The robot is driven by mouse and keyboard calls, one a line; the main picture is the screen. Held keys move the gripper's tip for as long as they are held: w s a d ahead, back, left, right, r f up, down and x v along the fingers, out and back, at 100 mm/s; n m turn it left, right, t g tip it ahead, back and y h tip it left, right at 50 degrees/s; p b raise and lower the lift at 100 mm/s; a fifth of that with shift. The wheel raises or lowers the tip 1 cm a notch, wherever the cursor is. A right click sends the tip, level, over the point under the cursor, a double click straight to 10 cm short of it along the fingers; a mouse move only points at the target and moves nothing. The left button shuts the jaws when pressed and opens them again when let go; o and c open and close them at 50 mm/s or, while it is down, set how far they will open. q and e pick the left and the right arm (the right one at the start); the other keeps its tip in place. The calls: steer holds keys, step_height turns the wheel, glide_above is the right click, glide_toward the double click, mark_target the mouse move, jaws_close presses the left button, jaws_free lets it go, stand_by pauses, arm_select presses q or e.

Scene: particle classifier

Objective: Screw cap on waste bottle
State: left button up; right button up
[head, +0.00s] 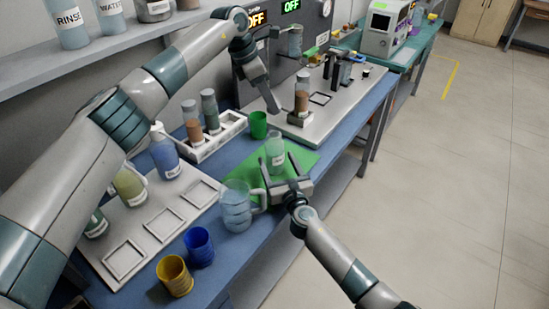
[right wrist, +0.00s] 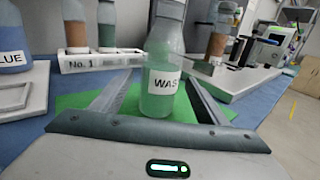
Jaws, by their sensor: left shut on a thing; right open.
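The waste bottle (head: 275,152), clear with pale green contents, stands upright on a green mat (head: 237,180). In the right wrist view, the label on the waste bottle (right wrist: 160,80) reads "WAS"; its top is cut off by the frame edge. My right gripper (head: 285,172) is open, with a finger on each side of the bottle's lower part and visible gaps. It also shows in the right wrist view (right wrist: 158,108). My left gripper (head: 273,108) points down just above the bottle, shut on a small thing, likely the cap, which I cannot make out.
A clear jug (head: 236,207) stands left of my right gripper. A green cup (head: 258,125) stands behind the mat. A blue cup (head: 198,246) and a yellow cup (head: 174,275) are at the front. A white rack (head: 215,142) holds bottles. The floor on the right is clear.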

steer(key=shift+w+a+r, duration=0.2)
steer(key=shift+w, duration=0.55)
steer(key=shift+w+a+r, duration=0.15)
steer(key=shift+w+r, duration=0.05)
steer(key=shift+w, duration=0.5)
steer(key=shift+w+a+f, duration=0.15)
steer(key=shift+w+f, duration=0.2)
steer(key=shift+f, duration=0.1)
steer(key=c, duration=1.6)
arm_select(q)
glide_above(276, 133)
steer(key=a, duration=0.2)
steer(key=shift+s+d+f, duration=0.1)
steer(key=shift+s+f, duration=0.1)
steer(key=shift+f, duration=1.05)
steer(key=shift+s+d+f, duration=0.1)
steer(key=shift+s+f, duration=0.05)
steer(key=shift+f, duration=1.05)
arm_select(e)
steer(key=shift+o, duration=0.2)
arm_select(q)
steer(key=shift+f, duration=0.9)
steer(key=shift+f, duration=0.55)
